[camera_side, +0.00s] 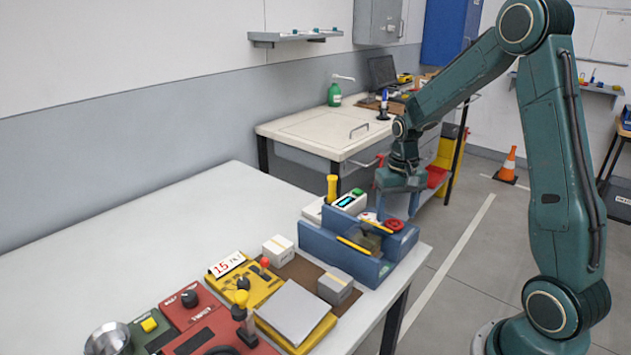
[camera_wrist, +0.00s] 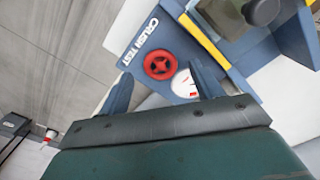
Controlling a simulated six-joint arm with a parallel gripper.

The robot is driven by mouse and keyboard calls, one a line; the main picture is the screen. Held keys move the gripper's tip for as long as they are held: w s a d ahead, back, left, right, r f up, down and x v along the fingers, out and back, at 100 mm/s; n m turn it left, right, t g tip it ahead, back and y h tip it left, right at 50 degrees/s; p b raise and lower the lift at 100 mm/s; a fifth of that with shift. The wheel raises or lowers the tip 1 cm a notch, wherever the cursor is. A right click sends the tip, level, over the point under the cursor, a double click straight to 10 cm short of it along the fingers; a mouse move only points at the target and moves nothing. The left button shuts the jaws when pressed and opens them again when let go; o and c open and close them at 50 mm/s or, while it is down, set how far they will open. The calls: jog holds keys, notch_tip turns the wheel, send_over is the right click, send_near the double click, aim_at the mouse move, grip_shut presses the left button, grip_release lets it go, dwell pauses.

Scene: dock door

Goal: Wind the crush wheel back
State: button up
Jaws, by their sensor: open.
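The crush wheel is a small red spoked handwheel (camera_wrist: 160,64) on the blue crush-test rig (camera_wrist: 220,20), beside the white label "CRUSH TEST". In the side view the red wheel (camera_side: 394,225) sits at the rig's right end. My gripper (camera_wrist: 162,80) is open and empty in the wrist view, with its two blue-grey fingers either side of the wheel in the picture; whether they are at its height I cannot tell. In the side view my gripper (camera_side: 400,190) hangs above the wheel. A white dial with a red mark (camera_wrist: 184,83) lies next to the wheel.
The rig has yellow-edged walls and a dark block (camera_wrist: 262,12) inside. Small boxes (camera_side: 335,287), a yellow control box (camera_side: 245,280) and a red panel (camera_side: 205,325) stand to its left. The white table (camera_side: 170,235) is clear at the back left.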

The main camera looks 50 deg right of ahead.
aim_at(394, 226)
jog(key=shift+f, duration=1.4)
jog(key=c, duration=1)
jog(key=shift+n, duration=0.4)
jog(key=n, duration=0.4)
jog(key=shift+d, duration=0.1)
jog(key=n, duration=0.4)
jog(key=shift+n, duration=0.3)
